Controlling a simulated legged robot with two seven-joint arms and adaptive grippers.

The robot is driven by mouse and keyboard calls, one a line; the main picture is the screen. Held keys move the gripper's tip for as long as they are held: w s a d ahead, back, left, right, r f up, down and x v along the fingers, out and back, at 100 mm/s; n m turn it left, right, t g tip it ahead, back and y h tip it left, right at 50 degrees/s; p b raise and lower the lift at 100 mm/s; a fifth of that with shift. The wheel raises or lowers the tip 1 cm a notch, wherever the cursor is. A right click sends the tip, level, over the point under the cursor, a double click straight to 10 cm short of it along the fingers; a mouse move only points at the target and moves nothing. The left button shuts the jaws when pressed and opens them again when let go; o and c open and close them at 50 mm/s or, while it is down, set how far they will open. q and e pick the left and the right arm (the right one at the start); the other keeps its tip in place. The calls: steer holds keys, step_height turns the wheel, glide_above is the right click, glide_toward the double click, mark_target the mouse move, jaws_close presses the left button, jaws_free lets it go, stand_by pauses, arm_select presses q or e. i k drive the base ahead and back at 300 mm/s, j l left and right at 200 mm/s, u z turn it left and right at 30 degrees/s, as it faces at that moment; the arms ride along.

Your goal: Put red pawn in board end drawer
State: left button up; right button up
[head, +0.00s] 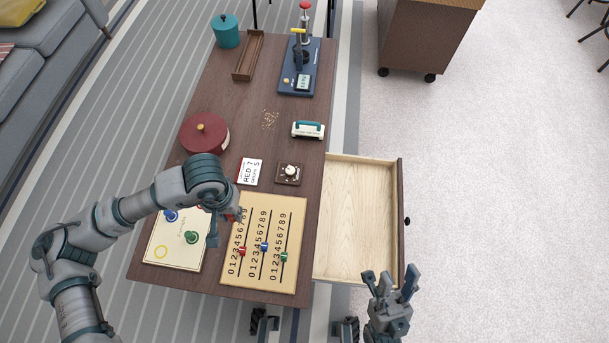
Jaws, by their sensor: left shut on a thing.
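My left gripper (218,236) hangs at the gap between the pale game board (170,262) and the wooden slider board. It is shut on a small red piece, the red pawn (234,214), mostly hidden by the fingers and wrist. A blue pawn (171,216) and a green pawn (191,238) stand on the game board. The drawer (352,205) is pulled out from the table's right side and looks empty. My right gripper (392,284) is open and empty, by the drawer's near right corner.
The slider board (232,278) has red, blue and green sliders. A score card (250,172), dial box (289,174), teal-handled device (308,130), red round pot (204,133), wooden tray (248,56), blue press (307,72) and teal pot (226,31) stand on the table (160,276).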

mark_target(372, 219)
steer(key=l+z, duration=0.25)
steer(key=l, duration=0.5)
steer(key=i+l+z, duration=0.2)
steer(key=l, duration=0.55)
steer(key=i+l+z, duration=0.15)
steer(key=l, duration=0.1)
